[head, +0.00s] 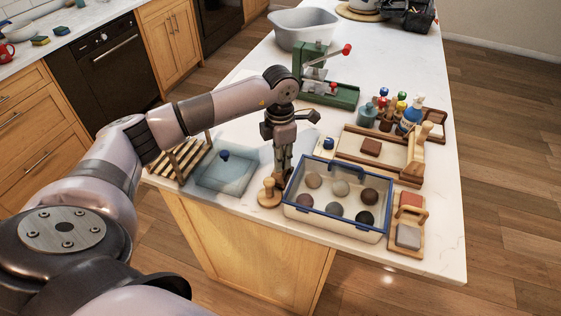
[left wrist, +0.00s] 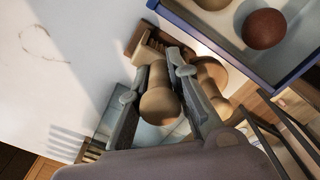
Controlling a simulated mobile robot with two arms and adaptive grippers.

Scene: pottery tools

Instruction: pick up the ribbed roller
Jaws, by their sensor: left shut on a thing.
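My left gripper (head: 281,178) points down over the counter, just left of the blue-rimmed tray. It also shows in the left wrist view (left wrist: 158,82), with its fingers shut on a light wooden piece with a rounded end (left wrist: 160,98), which seems to be the ribbed roller. No ribs can be made out, and I cannot tell whether it touches the counter. In the head view the held piece is mostly hidden by the fingers. A second wooden piece, a knobbed one (head: 269,191), stands beside the gripper on its left. My right gripper is not in view.
The blue-rimmed tray (head: 334,227) with several clay balls is close on the right. A translucent blue board (head: 224,176) and slatted rack (head: 181,160) lie left. A green press (head: 325,93), wooden tray and bottles stand behind. A wooden block set (head: 408,222) is at right.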

